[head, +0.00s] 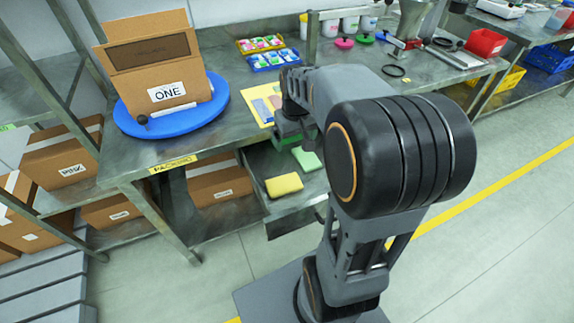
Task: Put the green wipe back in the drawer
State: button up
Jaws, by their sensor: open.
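The drawer (287,211) under the bench stands pulled open. A light green wipe (306,158) shows inside its outline, to the right of and behind a yellow block-like pad (284,185). My gripper (287,137) is above and left of the green wipe, near the bench's front edge, and apart from it in the picture. Its jaws are open, and the fingertips are small and partly hidden by the arm. A darker green patch shows at the gripper; I cannot tell what it is. My arm covers the drawer's right side.
On the bench, a carton marked ONE (155,62) stands on a blue round turntable (175,122). Colourful packs (262,50) and a yellow sheet (259,110) lie behind my gripper. Boxes fill the lower shelf. Floor in front is clear.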

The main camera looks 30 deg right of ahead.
jog(key=s+a+t, duration=0.2)
jog(key=s+a, duration=0.7)
jog(key=s, duration=0.1)
jog(key=shift+s+a+f, duration=0.25)
